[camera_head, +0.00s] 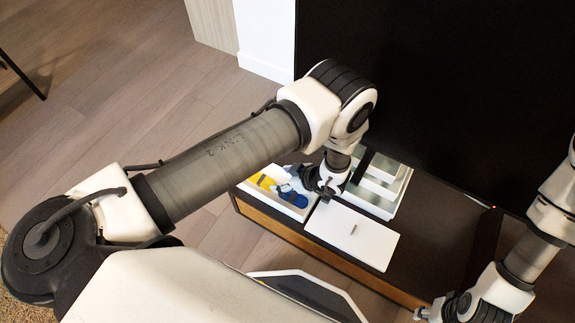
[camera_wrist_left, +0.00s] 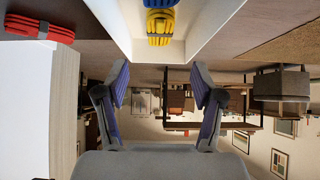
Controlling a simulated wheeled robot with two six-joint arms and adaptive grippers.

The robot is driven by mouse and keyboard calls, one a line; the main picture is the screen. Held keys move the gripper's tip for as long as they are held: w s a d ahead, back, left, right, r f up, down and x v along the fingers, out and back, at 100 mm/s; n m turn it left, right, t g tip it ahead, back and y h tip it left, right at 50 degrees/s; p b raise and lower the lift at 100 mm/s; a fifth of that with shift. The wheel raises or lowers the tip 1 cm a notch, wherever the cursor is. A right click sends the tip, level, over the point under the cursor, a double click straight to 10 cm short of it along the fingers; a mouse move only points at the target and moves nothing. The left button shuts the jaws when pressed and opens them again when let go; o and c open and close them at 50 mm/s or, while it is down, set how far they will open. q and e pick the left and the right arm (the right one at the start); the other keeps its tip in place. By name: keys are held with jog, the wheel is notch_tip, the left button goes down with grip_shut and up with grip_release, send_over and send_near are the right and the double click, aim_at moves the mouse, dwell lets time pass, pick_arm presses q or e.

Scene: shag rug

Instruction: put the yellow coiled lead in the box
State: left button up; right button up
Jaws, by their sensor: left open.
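The yellow coiled lead (camera_head: 264,182) shows in the head view at the left end of a white open-topped box (camera_head: 306,213), with blue items (camera_head: 292,198) beside it. In the left wrist view a yellow coil (camera_wrist_left: 160,22) lies between white walls, with blue at the top edge. My left gripper (camera_head: 326,190) is over the right end of the white box in the head view. Its two fingers stand apart in the left wrist view (camera_wrist_left: 158,95), with nothing between them. My right gripper (camera_head: 432,312) is low at the cabinet's front edge, too small to read.
A white flat panel with a small grey handle (camera_head: 352,240) lies on the dark cabinet (camera_head: 440,235). A pale compartmented tray (camera_head: 399,195) stands behind it. A red coil (camera_wrist_left: 40,28) shows at the left of the left wrist view. The cabinet top is clear to the right.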

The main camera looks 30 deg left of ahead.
pick_arm(q)
jog(key=p+v, duration=0.2)
jog(key=p, duration=0.1)
jog(key=shift+r, duration=0.1)
pick_arm(e)
notch_tip(320, 180, up, 5)
jog(key=shift+f, duration=0.15)
pick_arm(q)
jog(key=s+a+r+m+t+h, duration=0.2)
jog(key=s+a+r+m, duration=0.15)
jog(key=a+m, duration=0.6)
jog(key=s+d+r+m+g+h, duration=0.1)
jog(key=s+d+r+m+h, duration=0.1)
jog(key=s, duration=0.6)
jog(key=s+d+r+m+g+h, duration=0.1)
jog(key=s+d+r+m+h, duration=0.2)
jog(key=s+m+h, duration=0.2)
jog(key=s, duration=0.3)
jog(key=shift+s+r+g, duration=0.3)
jog(key=shift+s+r, duration=0.1)
jog(key=shift+d, duration=0.1)
